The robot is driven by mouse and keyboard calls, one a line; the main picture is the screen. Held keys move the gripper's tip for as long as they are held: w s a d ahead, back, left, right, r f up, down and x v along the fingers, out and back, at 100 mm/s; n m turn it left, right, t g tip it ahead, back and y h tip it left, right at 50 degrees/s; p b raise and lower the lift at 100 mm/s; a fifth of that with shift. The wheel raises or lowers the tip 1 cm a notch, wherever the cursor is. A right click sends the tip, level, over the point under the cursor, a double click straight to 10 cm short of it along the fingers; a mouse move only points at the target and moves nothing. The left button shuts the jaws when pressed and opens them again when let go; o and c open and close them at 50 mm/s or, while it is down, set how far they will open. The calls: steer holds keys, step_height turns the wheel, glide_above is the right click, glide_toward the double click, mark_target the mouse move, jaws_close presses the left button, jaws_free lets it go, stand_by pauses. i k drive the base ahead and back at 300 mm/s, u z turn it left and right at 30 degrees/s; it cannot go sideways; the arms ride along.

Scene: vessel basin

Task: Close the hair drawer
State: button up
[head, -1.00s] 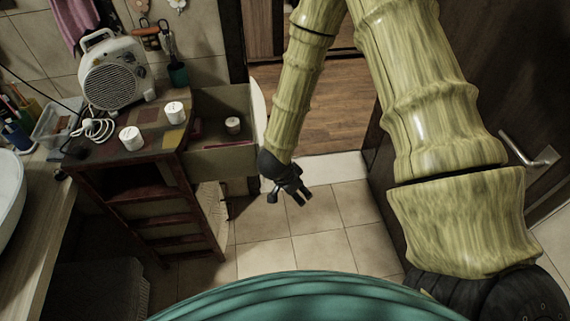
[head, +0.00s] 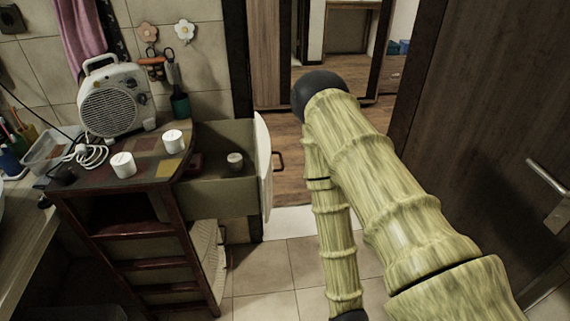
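The open drawer (head: 215,195) juts out to the right from the top of a dark red wooden cabinet (head: 80,190) in the head view. Its pale front panel (head: 263,160) faces right and carries a dark handle (head: 279,161). A small white container and a dark red item lie inside the drawer. My arm is in the right half of the view, to the right of the drawer front and apart from it in the picture. Its far end runs off the bottom edge, so my gripper is out of view.
A white fan heater (head: 115,105), white containers (head: 173,141) and a coiled cable (head: 88,155) are on the cabinet top. A lower pale drawer or basket (head: 208,255) also sticks out. A dark door (head: 490,120) stands at the right. Tiled floor (head: 265,265) is clear between cabinet and arm.

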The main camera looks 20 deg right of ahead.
mark_target(218, 191)
steer(key=z, duration=1)
steer(key=i, duration=1.55)
steer(key=u, duration=1.15)
